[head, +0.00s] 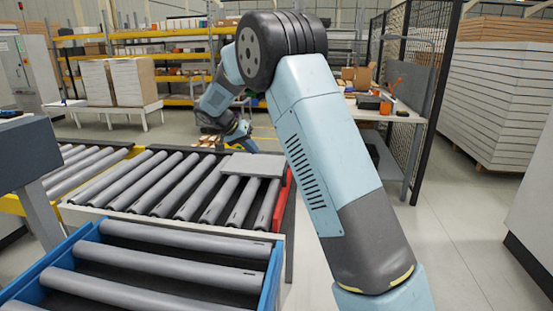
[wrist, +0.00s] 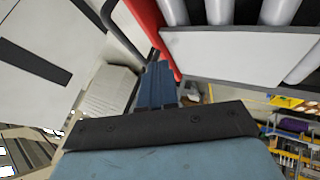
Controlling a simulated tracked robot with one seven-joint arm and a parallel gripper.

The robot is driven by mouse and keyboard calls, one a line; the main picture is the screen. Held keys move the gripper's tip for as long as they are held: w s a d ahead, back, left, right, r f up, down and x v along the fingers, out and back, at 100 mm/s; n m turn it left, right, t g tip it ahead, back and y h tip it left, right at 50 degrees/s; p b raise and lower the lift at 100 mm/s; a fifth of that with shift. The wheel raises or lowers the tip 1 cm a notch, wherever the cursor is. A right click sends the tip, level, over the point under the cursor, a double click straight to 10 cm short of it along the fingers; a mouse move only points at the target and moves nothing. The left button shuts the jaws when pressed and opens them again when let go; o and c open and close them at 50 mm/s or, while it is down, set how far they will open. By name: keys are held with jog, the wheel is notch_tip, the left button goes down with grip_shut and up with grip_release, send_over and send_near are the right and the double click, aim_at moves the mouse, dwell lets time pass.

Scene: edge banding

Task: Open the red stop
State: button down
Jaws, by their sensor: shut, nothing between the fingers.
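The red stop (head: 283,198) is a red strip along the right end of the grey roller conveyor. In the wrist view the red stop (wrist: 150,32) runs from the top edge down beside the fingertips. My gripper (wrist: 158,68) is shut and empty, with its blue fingers together. Its tips appear close to the lower end of the red stop and to a dark bar (wrist: 122,32); I cannot tell whether they touch. In the head view the end of my arm is behind the conveyor, and the fingers cannot be made out.
A grey panel (head: 250,164) lies on the rollers (head: 180,185) near the red stop. A blue-framed roller section (head: 272,268) is in front. A mesh fence (head: 412,95) and a workbench (head: 395,115) stand at the right. The floor right of the conveyor is clear.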

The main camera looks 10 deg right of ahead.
jog(key=d+f, duration=0.6)
jog(key=d, duration=0.3)
jog(key=shift+w+d+f, duration=0.15)
jog(key=shift+d+f, duration=0.2)
jog(key=shift+d, duration=0.05)
